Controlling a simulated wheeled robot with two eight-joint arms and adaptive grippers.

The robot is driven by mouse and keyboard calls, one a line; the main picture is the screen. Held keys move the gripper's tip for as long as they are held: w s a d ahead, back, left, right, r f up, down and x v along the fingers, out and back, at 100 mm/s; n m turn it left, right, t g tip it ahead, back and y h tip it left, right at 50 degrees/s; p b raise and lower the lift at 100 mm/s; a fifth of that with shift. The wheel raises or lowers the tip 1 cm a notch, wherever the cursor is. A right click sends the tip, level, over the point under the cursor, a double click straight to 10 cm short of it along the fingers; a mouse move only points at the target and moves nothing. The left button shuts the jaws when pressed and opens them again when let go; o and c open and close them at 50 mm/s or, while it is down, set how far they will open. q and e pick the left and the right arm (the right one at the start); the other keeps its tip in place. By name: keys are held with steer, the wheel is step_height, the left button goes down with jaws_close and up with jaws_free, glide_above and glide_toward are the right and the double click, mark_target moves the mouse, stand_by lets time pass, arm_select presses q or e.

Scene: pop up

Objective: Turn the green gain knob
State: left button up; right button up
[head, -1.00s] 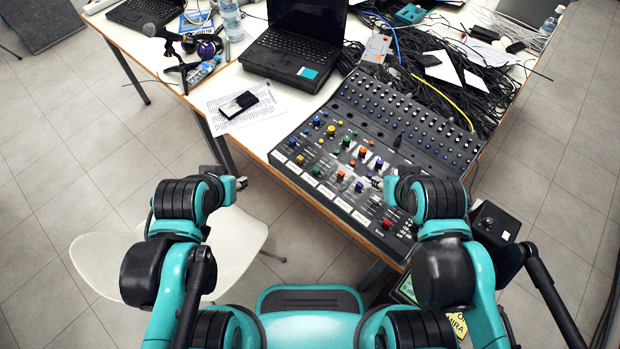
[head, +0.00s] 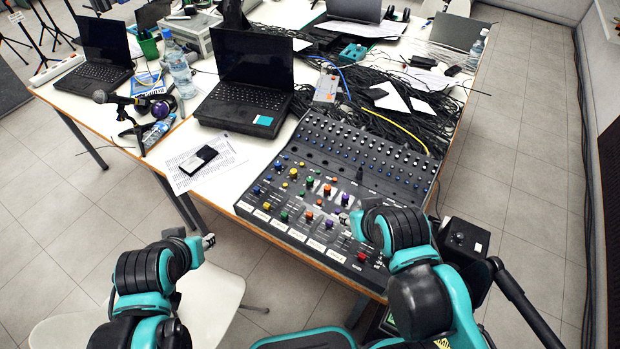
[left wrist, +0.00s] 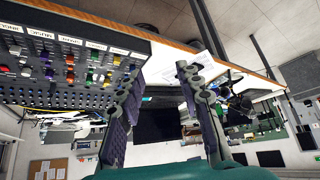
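The black mixing console (head: 268,217) lies on the table with rows of coloured knobs. One green knob (head: 309,182) is near its middle; another green knob (head: 285,216) is closer to the front edge. I cannot tell which is the gain knob. Green knobs also show in the left wrist view (left wrist: 91,77). My left gripper (head: 208,241) is off the table's front-left edge, apart from the console. Its fingers are spread and empty in the left wrist view (left wrist: 160,80). My right gripper (head: 344,218) is over the console's front right part, mostly hidden by its wrist.
An open laptop (head: 240,105) stands behind the console. A phone (head: 199,159) lies on paper to the left, with a microphone (head: 115,98) beyond. Tangled cables (head: 400,122) lie behind the console. A black box (head: 464,239) is at the right.

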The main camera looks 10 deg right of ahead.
arm_select(q)
steer(key=w+d+r+m, duration=0.2)
steer(key=w+r+m, duration=0.1)
steer(key=w+m, duration=0.1)
steer(key=m+g+p, duration=0.4)
steer(key=m+g, duration=0.3)
steer(key=m, duration=2)
glide_above(310, 179)
step_height(310, 179, down, 12)
steer(key=shift+d+f, duration=0.1)
steer(key=shift+f, duration=0.1)
step_height(310, 179, down, 9)
steer(key=b, duration=0.5)
steer(key=shift+b, duration=0.4)
steer(key=shift+w+r, duration=0.1)
steer(key=shift+r, duration=0.2)
steer(key=c, duration=0.7)
